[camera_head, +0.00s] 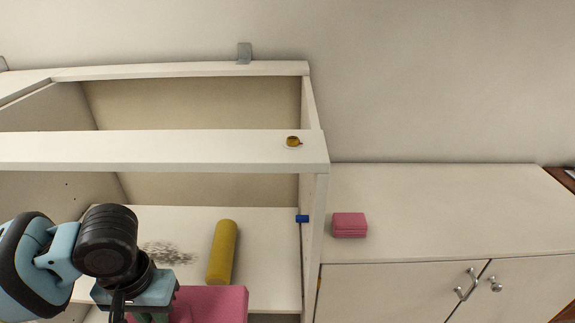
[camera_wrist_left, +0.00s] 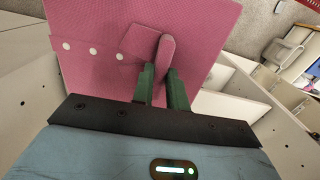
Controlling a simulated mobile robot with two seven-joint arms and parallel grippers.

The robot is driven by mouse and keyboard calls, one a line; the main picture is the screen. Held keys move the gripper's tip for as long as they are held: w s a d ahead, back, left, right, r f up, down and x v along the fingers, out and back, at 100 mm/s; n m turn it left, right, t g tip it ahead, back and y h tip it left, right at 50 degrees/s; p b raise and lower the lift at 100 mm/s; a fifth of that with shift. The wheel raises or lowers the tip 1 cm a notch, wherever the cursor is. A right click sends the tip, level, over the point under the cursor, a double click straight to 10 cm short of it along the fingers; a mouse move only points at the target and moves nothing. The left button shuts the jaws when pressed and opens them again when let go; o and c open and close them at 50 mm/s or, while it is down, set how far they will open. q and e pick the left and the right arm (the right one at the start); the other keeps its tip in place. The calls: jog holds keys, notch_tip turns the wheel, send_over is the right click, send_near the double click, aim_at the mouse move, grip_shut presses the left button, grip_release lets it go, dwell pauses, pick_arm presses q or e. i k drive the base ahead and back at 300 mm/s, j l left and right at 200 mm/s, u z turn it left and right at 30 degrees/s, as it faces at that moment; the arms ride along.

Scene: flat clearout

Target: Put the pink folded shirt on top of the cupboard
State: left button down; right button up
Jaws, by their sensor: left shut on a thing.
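The pink folded shirt (camera_wrist_left: 105,40) has a row of white buttons and a raised fold. In the left wrist view, the green fingers of my left gripper (camera_wrist_left: 163,85) are shut on that fold. In the head view, the shirt (camera_head: 218,304) shows at the bottom edge, partly cut off, beside my left gripper (camera_head: 150,316). A low white cupboard (camera_head: 450,215) with two doors stands on the right. Its top is to the right of the shirt and mostly clear. My right gripper is not in view.
A small pink block-like thing (camera_head: 350,226) lies on the cupboard's left part. An open white shelf unit (camera_head: 316,215) stands beside it, with a yellow cylinder (camera_head: 221,252) and dark specks (camera_head: 168,253) inside. A small cup (camera_head: 293,141) stands on its top rail.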

aim_at(470, 206)
jog(key=l+z, duration=0.25)
jog(key=l, duration=0.8)
jog(key=l+z, duration=0.25)
jog(key=l, duration=0.8)
jog(key=i+z, duration=0.55)
jog(key=i+j+z, duration=0.2)
jog(key=j, duration=0.15)
jog(key=j+z, duration=0.25)
jog(key=i+j+z, duration=0.2)
jog(key=j, duration=0.25)
